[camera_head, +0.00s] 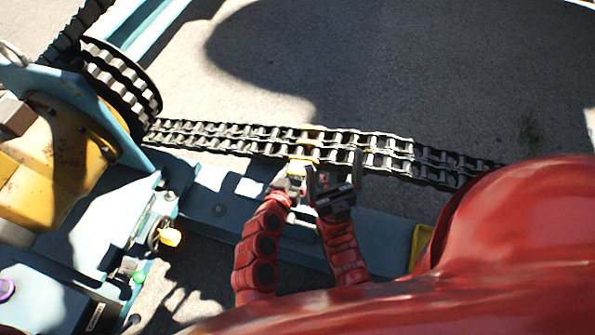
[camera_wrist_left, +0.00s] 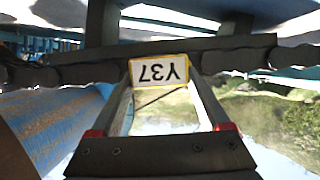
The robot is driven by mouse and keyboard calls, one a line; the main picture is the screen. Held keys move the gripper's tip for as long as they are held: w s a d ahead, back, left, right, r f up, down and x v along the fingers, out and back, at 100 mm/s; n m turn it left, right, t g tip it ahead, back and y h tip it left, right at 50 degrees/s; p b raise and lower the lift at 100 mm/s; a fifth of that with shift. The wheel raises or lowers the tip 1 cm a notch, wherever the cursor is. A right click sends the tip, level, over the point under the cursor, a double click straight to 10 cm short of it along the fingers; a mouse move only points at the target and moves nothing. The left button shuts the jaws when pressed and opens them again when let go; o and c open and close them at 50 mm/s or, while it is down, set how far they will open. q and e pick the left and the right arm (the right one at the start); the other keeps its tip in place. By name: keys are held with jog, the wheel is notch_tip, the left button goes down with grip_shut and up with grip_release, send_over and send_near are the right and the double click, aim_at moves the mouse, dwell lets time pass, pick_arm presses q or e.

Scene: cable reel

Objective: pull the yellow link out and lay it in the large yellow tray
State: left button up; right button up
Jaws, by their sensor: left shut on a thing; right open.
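The yellow link (camera_head: 312,134) sits in the dark double-row chain (camera_head: 225,137) in the head view. My left gripper (camera_head: 296,168) is at the chain's near side, at this link. In the left wrist view, a yellow-edged white tag reading Y37 (camera_wrist_left: 159,72), upside down, is between the tips of my left gripper (camera_wrist_left: 160,84), which is shut on it. My right gripper (camera_head: 335,172) is open and empty, just right of the left one and close to the chain. I cannot tell which yellow piece is the large tray.
The chain runs from a toothed wheel (camera_head: 120,85) at upper left to behind my red body at right. A blue-grey beam (camera_head: 225,200) lies below it. A yellow edge (camera_head: 420,243) shows at lower right, mostly hidden. A yellow machine (camera_head: 55,150) stands left.

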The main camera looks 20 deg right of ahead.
pick_arm(q)
grip_shut()
jog(key=shift+s+a+f, duration=0.1)
jog(key=shift+s+a, duration=0.35)
jog(key=shift+s, duration=0.25)
jog(key=s+a+b, duration=0.1)
jog(key=s+a, duration=0.6)
jog(key=s, duration=0.4)
jog(key=shift+s+a, duration=0.2)
jog(key=shift+a, duration=0.2)
dwell(0.6)
jog(key=shift+r, duration=0.2)
notch_tip(320, 180, up, 9)
jog(key=p, duration=0.8)
dwell(0.4)
